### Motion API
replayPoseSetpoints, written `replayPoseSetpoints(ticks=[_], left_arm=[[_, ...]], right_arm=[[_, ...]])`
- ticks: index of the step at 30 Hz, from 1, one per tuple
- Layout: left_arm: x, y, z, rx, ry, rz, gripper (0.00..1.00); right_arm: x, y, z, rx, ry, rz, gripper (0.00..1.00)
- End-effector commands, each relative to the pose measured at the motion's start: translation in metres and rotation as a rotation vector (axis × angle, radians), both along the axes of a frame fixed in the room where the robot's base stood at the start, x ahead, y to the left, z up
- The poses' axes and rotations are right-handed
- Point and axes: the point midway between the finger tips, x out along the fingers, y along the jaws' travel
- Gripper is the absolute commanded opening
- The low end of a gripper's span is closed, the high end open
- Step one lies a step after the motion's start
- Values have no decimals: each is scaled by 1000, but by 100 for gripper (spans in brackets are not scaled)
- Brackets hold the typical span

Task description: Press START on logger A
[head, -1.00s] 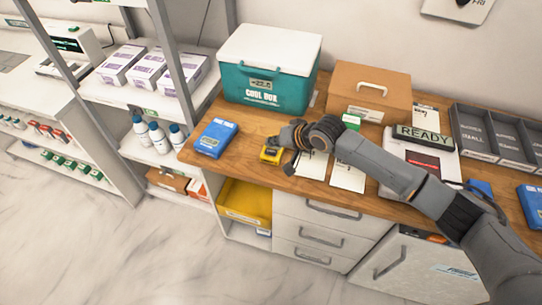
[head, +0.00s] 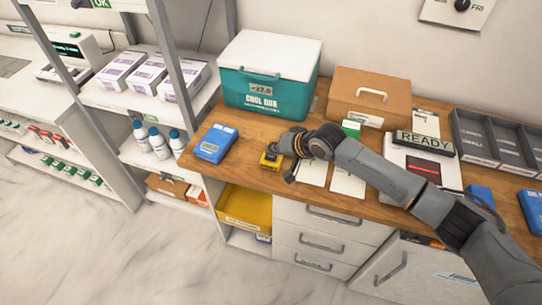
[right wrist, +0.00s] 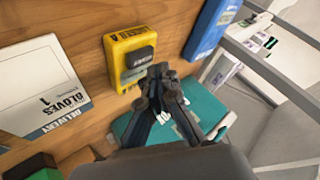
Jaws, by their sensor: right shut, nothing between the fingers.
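A small yellow device with a dark face (head: 270,161), apparently a logger, lies on the wooden worktop in front of the cool box. The gripper hides part of the device in the head view. My left gripper is not in view.
A blue box (head: 215,143) lies left of the device. The teal cool box (head: 262,92) and a brown case (head: 345,84) stand behind. White cards (head: 347,184), a READY sign (head: 425,143) and grey trays (head: 470,150) are to the right.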

Motion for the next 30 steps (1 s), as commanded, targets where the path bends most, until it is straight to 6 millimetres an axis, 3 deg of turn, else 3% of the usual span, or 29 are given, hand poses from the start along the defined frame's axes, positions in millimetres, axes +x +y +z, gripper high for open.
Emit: replayPoseSetpoints(ticks=[30], left_arm=[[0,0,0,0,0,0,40]], right_arm=[[0,0,-8,0,0,0,0]])
